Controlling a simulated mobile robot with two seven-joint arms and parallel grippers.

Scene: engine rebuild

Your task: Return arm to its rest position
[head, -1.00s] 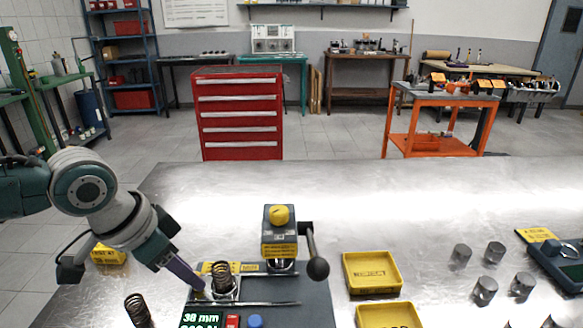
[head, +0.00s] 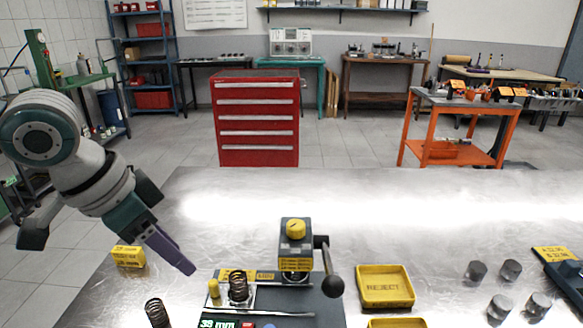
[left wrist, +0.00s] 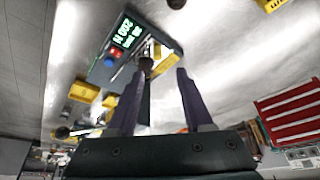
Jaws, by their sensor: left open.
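My left gripper (head: 188,268) hangs above the left part of the metal table in the head view, tilted down to the right. It is open and empty; its two purple fingers stand apart in the left wrist view (left wrist: 158,92). Right of it in the head view, a dark coil spring (head: 238,286) stands on the spring tester (head: 330,312), clear of the fingers. The tester also shows beyond the fingers in the left wrist view (left wrist: 150,33). My right gripper is not in view.
A second spring (head: 157,312) and a yellow box (head: 128,257) are near my left gripper. The tester has a lever with a black knob (head: 332,286). A yellow REJECT tray (head: 385,287) and several metal cylinders (head: 476,271) lie to the right. The table's back is clear.

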